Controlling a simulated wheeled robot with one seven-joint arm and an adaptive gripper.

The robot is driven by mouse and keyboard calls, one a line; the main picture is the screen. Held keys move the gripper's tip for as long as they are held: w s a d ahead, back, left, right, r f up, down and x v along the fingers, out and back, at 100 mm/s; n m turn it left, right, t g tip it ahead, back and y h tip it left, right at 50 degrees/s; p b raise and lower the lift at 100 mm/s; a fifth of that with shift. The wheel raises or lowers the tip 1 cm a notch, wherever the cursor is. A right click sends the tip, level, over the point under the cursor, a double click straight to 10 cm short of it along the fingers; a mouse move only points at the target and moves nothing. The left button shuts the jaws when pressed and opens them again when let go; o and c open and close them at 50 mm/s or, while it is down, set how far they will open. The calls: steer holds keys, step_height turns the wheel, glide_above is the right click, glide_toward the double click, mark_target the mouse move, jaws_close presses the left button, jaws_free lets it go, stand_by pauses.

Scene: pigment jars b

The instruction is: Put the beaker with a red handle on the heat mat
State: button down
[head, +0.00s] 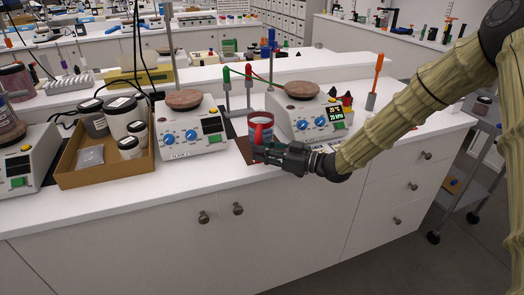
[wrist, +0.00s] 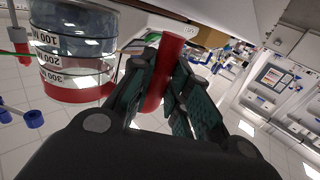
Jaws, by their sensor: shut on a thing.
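The beaker (head: 254,134) shows as a small cup with a red handle (head: 262,122) in the head view, between two hotplates. In the wrist view the clear beaker (wrist: 75,50) has volume marks and red at one end. My gripper (head: 264,151) is shut on the red handle, which also shows between the fingers (wrist: 160,85) in the wrist view.
A hotplate stirrer (head: 190,130) stands left of the beaker and another (head: 305,118) right behind it. A cardboard tray (head: 75,180) with several lidded jars is farther left. A stand with red, green and blue tips (head: 249,78) rises behind. The front bench strip is clear.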

steer(key=shift+f+b, duration=0.3)
steer(key=shift+f, duration=0.25)
stand_by(0.4)
steer(key=c, duration=1.3)
jaws_free()
